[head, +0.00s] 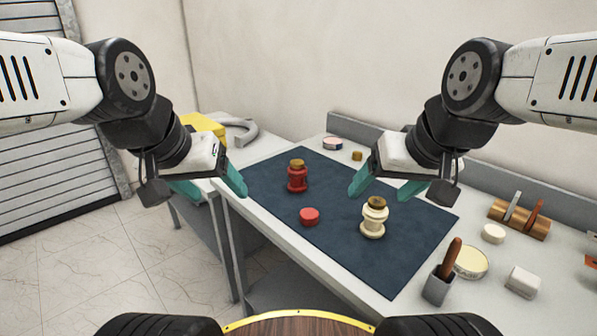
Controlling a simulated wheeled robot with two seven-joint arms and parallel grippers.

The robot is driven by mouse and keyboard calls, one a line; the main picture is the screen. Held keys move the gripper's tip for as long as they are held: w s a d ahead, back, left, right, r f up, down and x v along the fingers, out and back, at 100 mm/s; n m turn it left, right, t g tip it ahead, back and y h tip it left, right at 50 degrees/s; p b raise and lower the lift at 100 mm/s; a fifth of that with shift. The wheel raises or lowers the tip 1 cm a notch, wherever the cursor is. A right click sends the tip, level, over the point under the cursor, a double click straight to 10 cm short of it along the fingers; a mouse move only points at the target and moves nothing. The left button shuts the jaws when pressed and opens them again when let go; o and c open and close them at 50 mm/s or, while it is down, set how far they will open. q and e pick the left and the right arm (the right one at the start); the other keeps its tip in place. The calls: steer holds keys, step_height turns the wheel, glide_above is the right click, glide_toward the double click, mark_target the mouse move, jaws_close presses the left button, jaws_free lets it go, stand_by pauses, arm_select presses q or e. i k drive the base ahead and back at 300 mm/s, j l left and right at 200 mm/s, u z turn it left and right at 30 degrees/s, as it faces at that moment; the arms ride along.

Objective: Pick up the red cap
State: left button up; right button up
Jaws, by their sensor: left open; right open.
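The red cap (309,217) is a small round red disc-like piece lying on the dark blue mat (350,258), left of the mat's middle. A red bushing (297,178) with a brownish top stands upright behind it. A cream bushing (374,219) with a brownish top stands upright to its right. My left gripper (212,188) has teal fingers, is open and empty, and hangs left of the cap near the table's left edge. My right gripper (384,189) is open and empty, above the mat near the cream bushing. Neither gripper touches the cap.
At the right are a wooden tool rack (518,219), a cream cap (493,233), a round tin (470,263), a white block (522,281) and a grey holder (437,287) with a brown-handled tool. A round container (333,143) and small brown piece (357,155) lie behind. A yellow object (205,126) sits left.

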mark_target(308, 216)
steer(key=z, duration=0.55)
steer(key=i+j+z, duration=0.1)
steer(key=j+z, duration=0.7)
steer(key=j, duration=0.2)
steer(key=j+z, duration=0.1)
steer(key=j, duration=0.75)
steer(key=j+z, duration=0.1)
steer(key=j, duration=0.7)
steer(key=k+l, duration=0.15)
steer(key=l, duration=0.2)
steer(key=k+l, duration=0.1)
steer(key=l, duration=0.25)
